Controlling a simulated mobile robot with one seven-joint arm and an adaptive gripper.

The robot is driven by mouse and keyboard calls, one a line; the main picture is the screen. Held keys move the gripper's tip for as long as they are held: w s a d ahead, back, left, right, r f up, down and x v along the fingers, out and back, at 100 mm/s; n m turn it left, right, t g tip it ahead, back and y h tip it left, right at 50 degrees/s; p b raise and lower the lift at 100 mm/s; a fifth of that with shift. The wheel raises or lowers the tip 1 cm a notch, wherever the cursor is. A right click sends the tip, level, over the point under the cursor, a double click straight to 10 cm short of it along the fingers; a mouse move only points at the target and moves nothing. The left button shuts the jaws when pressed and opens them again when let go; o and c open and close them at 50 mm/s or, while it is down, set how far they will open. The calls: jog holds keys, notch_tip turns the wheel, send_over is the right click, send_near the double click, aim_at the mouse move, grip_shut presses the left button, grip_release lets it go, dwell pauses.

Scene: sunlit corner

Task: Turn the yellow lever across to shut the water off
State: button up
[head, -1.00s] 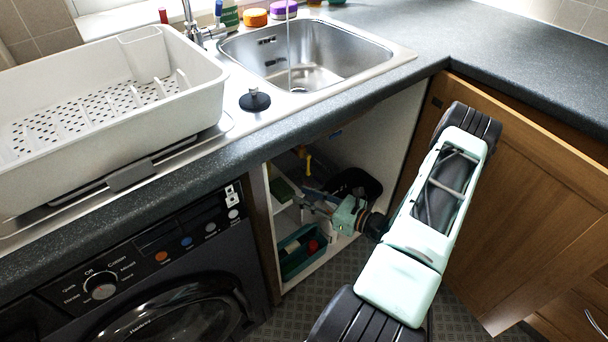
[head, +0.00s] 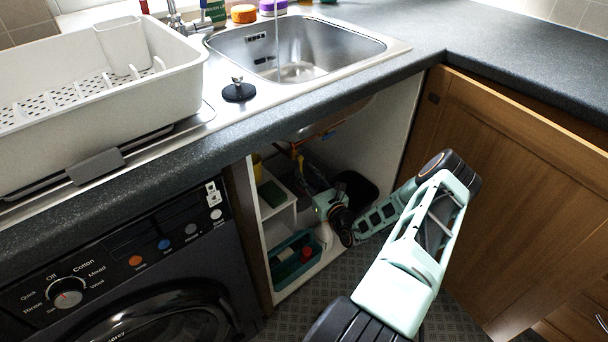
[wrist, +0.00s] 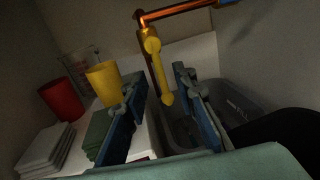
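The yellow lever (wrist: 159,72) hangs down from a copper pipe (wrist: 180,12) in the wrist view, its long arm pointing downward and slightly right. My gripper (wrist: 158,80) is open, with one blue-grey finger on each side of the lever. A gap shows on both sides, so neither finger appears to touch it. In the head view my gripper (head: 306,178) is inside the open cupboard under the sink, and the lever is hard to make out there. A thin stream of water (head: 277,40) runs into the sink (head: 350,52).
In the wrist view, a yellow cup (wrist: 103,82), a red cup (wrist: 62,98) and stacked white items (wrist: 45,150) stand to the left. A grey bin (wrist: 238,100) is at the right. The cupboard door (head: 520,180) stands open at the right, beside my arm.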

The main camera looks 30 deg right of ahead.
jog(key=shift+w+d, duration=0.1)
jog(key=shift+w, duration=0.9)
jog(key=shift+c, duration=0.3)
grip_shut()
